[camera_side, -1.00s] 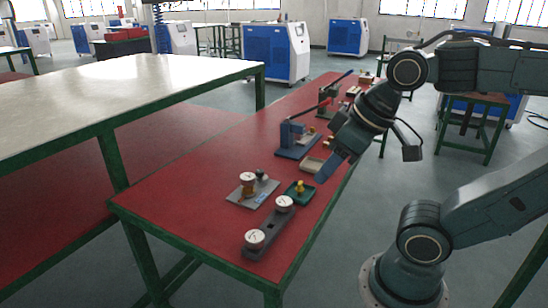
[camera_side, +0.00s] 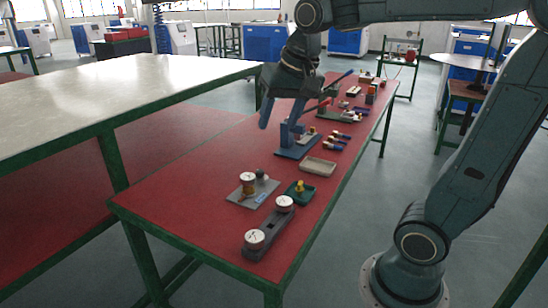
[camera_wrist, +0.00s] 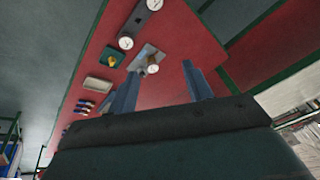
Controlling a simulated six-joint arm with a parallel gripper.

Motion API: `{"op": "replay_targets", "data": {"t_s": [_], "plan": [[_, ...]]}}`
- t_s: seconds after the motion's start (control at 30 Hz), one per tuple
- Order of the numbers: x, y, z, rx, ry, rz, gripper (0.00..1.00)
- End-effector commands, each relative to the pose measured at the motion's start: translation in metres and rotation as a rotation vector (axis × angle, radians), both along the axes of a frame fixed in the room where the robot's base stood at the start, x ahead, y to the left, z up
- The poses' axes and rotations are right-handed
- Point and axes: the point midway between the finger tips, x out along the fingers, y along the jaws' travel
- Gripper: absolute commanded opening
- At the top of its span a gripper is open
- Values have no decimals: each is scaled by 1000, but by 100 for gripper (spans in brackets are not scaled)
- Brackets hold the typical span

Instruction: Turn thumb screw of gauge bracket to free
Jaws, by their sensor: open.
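A grey plate (camera_side: 242,200) on the red table carries a brass-coloured post topped by a white dial gauge (camera_side: 247,177). A small grey knob (camera_side: 261,175) stands beside the post; I cannot tell whether it is the thumb screw. The plate also shows in the wrist view (camera_wrist: 140,57). Nearer the table's front, a dark bar (camera_side: 269,228) carries two white dial gauges. My gripper (camera_side: 281,113) is open and empty, in the air above and behind the plate, near a blue lever press. Both fingers show in the wrist view (camera_wrist: 160,88), apart from everything on the table.
A green tray (camera_side: 299,193) with a yellow piece and a beige tray (camera_side: 318,166) lie right of the plate. The blue press (camera_side: 293,143) stands behind, with several small coloured parts to its right. The red surface left of the plate is clear.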

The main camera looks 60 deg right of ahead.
Motion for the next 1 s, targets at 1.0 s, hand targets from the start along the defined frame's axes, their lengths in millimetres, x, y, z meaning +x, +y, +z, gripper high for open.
{"op": "replay_targets", "data": {"t_s": [1.0], "plan": [[183,-170,-86,235,173,-1014,50]]}}
